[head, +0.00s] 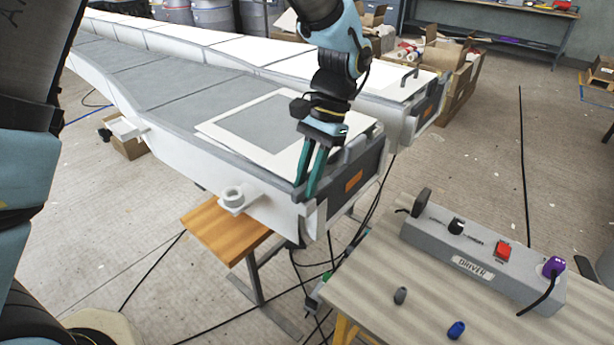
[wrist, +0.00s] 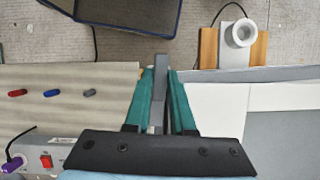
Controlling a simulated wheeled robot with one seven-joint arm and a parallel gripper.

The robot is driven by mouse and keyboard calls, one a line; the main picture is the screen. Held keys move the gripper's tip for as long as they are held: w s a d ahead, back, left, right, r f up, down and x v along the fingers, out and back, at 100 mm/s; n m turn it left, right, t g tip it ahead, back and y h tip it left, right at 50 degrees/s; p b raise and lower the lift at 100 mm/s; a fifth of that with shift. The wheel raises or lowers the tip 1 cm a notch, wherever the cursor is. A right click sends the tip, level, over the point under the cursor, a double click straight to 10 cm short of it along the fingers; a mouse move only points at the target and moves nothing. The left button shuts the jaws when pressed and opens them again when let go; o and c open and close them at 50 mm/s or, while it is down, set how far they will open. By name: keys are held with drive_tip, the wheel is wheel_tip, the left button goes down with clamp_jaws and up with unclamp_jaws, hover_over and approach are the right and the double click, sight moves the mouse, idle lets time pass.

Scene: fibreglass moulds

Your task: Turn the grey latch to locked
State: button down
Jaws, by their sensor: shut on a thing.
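The grey latch (wrist: 160,64) shows in the wrist view as a narrow grey bar between the teal fingers of my gripper (wrist: 159,76). The fingers are shut on it, one on each side. In the head view my gripper (head: 306,190) points down at the near corner of the long white mould (head: 230,182), beside its dark end plate (head: 358,180) with an orange label. The fingers and the corner mostly hide the latch there. I cannot tell from these views whether it stands at locked.
A table (head: 375,270) at the lower right bears a grey driver box (head: 470,248) with a red button, and small grey and blue pieces. A white bracket with a ring (head: 234,197) juts from the mould's side above a wooden stool (head: 222,232). Cables hang below the mould's end.

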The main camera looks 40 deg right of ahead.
drive_tip(key=shift+n, duration=0.6)
drive_tip(key=c, duration=0.8)
unclamp_jaws()
drive_tip(key=shift+o, duration=0.2)
drive_tip(key=b+v, duration=0.2)
drive_tip(key=v, duration=0.8)
drive_tip(key=shift+w+r, duration=0.25)
drive_tip(key=shift+r, duration=0.1)
drive_tip(key=shift+d, duration=0.15)
